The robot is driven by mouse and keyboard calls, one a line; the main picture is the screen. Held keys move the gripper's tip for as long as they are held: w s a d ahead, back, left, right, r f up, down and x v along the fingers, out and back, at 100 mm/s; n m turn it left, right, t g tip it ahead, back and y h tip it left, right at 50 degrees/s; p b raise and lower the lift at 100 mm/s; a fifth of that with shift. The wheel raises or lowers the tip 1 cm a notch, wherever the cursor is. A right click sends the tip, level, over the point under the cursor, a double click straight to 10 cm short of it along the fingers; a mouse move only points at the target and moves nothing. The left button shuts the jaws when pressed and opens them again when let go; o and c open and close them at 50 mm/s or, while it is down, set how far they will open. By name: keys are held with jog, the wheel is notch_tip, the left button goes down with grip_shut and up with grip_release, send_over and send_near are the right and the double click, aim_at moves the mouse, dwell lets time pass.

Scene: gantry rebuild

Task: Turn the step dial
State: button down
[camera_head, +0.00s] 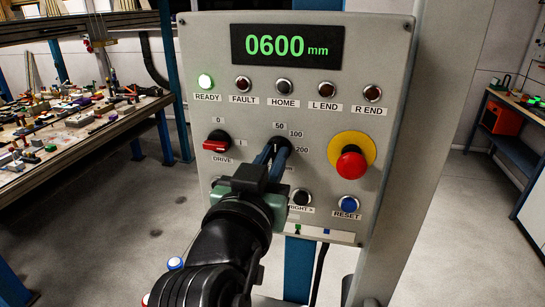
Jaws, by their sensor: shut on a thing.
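The step dial (283,142) is a dark knob in the middle of the grey control panel (396,95). The marks 50, 100 and 200 show around its upper right; its lower part and other marks are hidden by my gripper. My gripper (274,153) reaches the dial from below, its two blue fingers shut on the knob. Which mark the dial points to cannot be told. The display (287,46) reads 0600 mm in green.
A red emergency button on a yellow disc (366,143) stands right of the dial. The red drive switch (216,143) is at left. A blue RESET button (347,202) is below right. A cluttered workbench (75,147) stands at left.

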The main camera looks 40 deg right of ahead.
jog(key=shift+m+b, duration=0.4)
jog(key=shift+b, duration=0.05)
jog(key=m+b, duration=0.3)
jog(key=shift+f+m+b, duration=0.2)
jog(key=shift+m+b, duration=0.2)
jog(key=m+b, duration=0.5)
jog(key=m, duration=0.1)
jog(key=m+b, duration=0.6)
jog(key=m, duration=0.1)
jog(key=shift+s+d+b, duration=0.15)
jog(key=shift+b, duration=0.15)
jog(key=shift+m, duration=0.3)
jog(key=c, duration=0.9)
grip_release()
